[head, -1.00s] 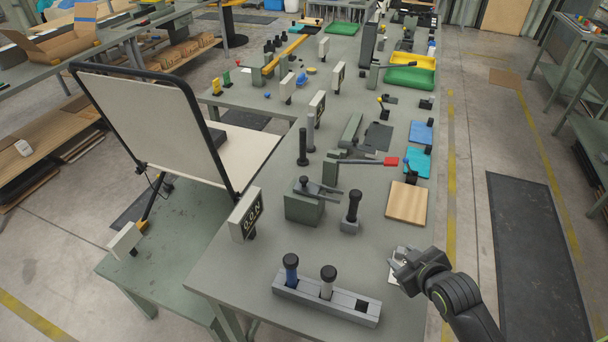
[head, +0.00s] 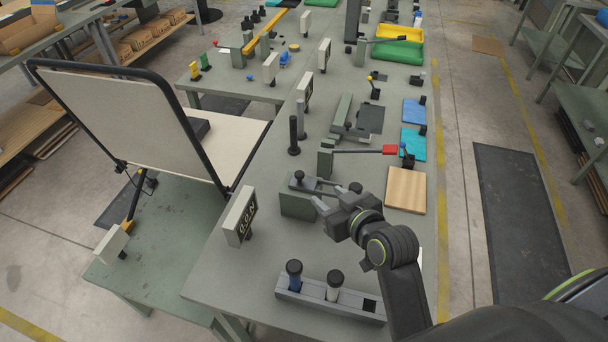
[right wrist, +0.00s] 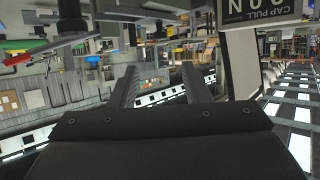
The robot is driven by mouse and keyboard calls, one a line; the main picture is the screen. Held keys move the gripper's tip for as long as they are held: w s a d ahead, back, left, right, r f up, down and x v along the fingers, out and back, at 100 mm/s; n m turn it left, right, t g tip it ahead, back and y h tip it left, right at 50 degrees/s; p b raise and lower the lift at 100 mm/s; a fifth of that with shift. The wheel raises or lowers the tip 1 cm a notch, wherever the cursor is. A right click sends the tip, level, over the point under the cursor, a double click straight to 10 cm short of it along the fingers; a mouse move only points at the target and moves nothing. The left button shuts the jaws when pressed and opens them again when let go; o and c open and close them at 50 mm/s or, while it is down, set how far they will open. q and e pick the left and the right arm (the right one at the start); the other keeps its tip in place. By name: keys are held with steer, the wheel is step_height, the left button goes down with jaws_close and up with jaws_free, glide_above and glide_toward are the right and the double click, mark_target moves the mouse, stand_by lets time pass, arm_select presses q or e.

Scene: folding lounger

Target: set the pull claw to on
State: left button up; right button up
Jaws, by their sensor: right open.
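A grey-green block (head: 296,206) stands on the bench with a black knob (head: 298,175) and a pronged metal lever on top. I take it to be the pull claw, though the name is not legible on it. My right gripper (head: 322,193) is beside the lever on its right, at about block-top height. Its two fingers are apart in the right wrist view (right wrist: 158,85), with nothing seen between them. Whether a finger touches the lever is unclear. My gripper partly hides the lever and the black-capped post behind it. My left gripper is not in view.
A rack (head: 330,301) with blue and white capped posts is in front. A red-ended lever (head: 389,149) and wooden board (head: 405,190) lie beyond.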

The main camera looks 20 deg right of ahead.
steer(key=p, duration=0.1)
glide_toward(302, 176)
steer(key=w, duration=0.3)
steer(key=x, duration=0.3)
steer(key=p+x, duration=0.1)
steer(key=shift+w+a+f, duration=0.15)
steer(key=shift+a+f, duration=0.25)
steer(key=shift+f, duration=0.15)
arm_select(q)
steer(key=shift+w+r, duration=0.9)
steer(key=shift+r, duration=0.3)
arm_select(e)
steer(key=shift+w+f, duration=0.25)
steer(key=shift+w, duration=0.25)
jaws_close()
